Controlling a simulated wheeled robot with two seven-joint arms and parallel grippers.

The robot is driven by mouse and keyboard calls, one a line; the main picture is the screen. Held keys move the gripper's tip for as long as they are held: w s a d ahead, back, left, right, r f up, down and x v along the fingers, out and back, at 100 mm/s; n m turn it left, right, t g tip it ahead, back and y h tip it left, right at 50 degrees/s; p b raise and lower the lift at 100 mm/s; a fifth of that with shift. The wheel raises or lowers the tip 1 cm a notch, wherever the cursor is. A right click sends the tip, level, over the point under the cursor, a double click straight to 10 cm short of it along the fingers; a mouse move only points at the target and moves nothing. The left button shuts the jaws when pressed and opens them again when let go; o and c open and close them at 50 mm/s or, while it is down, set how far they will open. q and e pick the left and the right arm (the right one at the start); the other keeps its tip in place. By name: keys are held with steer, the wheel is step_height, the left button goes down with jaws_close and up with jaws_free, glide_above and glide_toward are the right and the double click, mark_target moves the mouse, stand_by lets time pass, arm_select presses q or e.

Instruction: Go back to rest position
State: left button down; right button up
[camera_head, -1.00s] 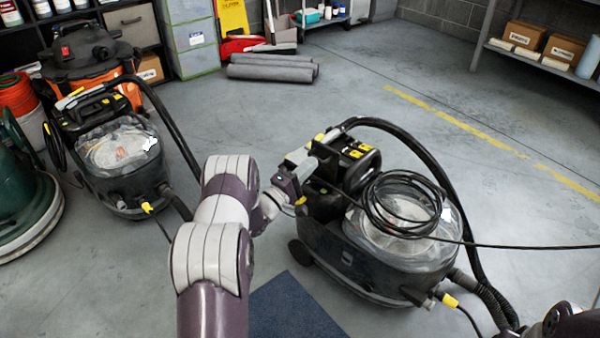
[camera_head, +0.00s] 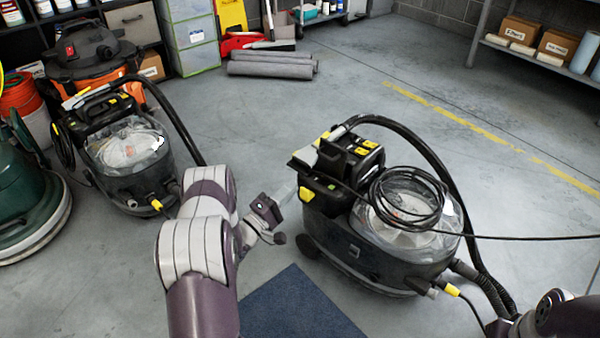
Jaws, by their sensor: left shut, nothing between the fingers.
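My left arm comes up from the bottom, left of centre. Its gripper (camera_head: 303,163) is shut and empty, with its grey fingers pointing up and right at the near-left side of a black carpet-cleaning machine (camera_head: 372,255). A coiled black cable (camera_head: 408,205) lies on the machine's clear lid. Part of my right arm (camera_head: 560,318) shows at the bottom right corner; its gripper is out of view.
A similar machine (camera_head: 130,155) and a green floor machine (camera_head: 25,200) stand at the left. A dark blue mat (camera_head: 295,308) lies on the floor in front. Grey rolls (camera_head: 270,68) lie at the back. The floor at centre back is clear.

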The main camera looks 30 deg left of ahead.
arm_select(q)
steer(key=shift+v, duration=1.15)
step_height(320, 180, down, 9)
steer(key=a+m+g+y, duration=0.2)
steer(key=m+g+y, duration=0.1)
steer(key=g, duration=0.2)
steer(key=s+f+m+g+y+p, duration=0.2)
steer(key=s+m+g+y, duration=0.15)
steer(key=s+g, duration=0.4)
steer(key=s+d+r+m+g+p, duration=0.2)
steer(key=s+d+r+m+g, duration=0.2)
steer(key=s+d+r, duration=0.55)
steer(key=s+d+r+m+g+p, duration=0.2)
steer(key=s+d+r+m+g, duration=0.3)
steer(key=r, duration=0.7)
steer(key=d+r+t+p, duration=0.1)
steer(key=d+r+p, duration=0.1)
steer(key=r+p, duration=1.7)
steer(key=d+r+t+p, duration=0.1)
steer(key=r+p, duration=1.8)
steer(key=r, duration=0.3)
steer(key=shift+w+d+t+h, duration=0.2)
steer(key=shift+d+t+h, duration=0.15)
